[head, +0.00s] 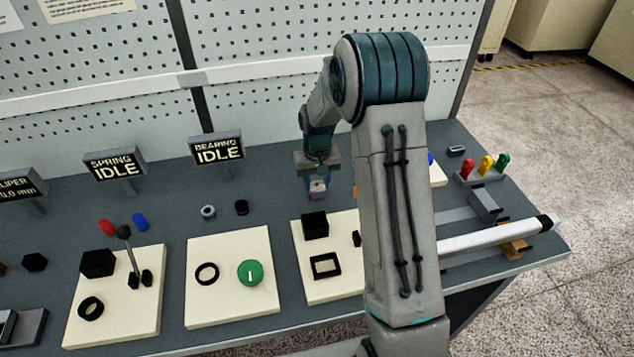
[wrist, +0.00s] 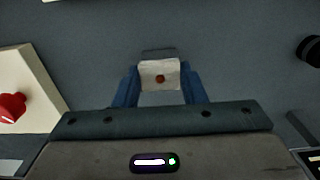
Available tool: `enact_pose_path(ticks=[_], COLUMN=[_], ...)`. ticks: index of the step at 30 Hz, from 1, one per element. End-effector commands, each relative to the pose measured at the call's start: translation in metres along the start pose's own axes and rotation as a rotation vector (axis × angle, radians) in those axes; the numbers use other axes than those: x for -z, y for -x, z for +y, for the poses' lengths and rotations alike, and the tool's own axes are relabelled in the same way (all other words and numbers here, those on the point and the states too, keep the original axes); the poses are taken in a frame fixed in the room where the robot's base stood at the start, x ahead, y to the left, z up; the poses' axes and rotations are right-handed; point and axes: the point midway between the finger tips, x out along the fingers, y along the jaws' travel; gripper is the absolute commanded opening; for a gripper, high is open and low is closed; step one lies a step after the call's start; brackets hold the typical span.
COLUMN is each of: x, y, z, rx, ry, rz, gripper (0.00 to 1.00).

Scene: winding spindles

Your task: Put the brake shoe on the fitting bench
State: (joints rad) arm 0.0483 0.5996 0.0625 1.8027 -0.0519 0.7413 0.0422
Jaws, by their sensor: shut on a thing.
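My gripper (head: 318,186) is at the back of the grey bench (head: 270,170), a little behind a cream panel. In the wrist view its two blue fingers (wrist: 160,88) are shut on a small pale block (wrist: 160,70) with a dark red dot. The block may be the brake shoe; no label shows. A thin dark outline shows just beyond the block in the wrist view. The block appears to be close over the bench surface, but I cannot tell whether it touches.
Cream panels (head: 205,306) with knobs and black blocks line the bench front. Two small rings (head: 208,212) (head: 241,207) lie left of my gripper. Signs (head: 217,150) stand behind, before a perforated wall (head: 260,40).

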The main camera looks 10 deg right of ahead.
Motion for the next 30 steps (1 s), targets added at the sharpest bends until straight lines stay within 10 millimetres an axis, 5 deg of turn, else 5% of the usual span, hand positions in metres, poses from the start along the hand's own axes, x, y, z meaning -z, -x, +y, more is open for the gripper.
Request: enact_pose_path(ticks=[14, 15, 17, 30], x=[0.0, 0.0, 0.0, 0.001], y=[-0.014, -0.013, -0.013, -0.003], z=[0.0, 0.0, 0.0, 0.0], rx=[0.0, 0.0, 0.0, 0.0], ry=[0.001, 0.001, 0.001, 0.0], rz=[0.0, 0.001, 0.0, 0.004], gripper=[0.1, 0.43, 0.59, 0.59])
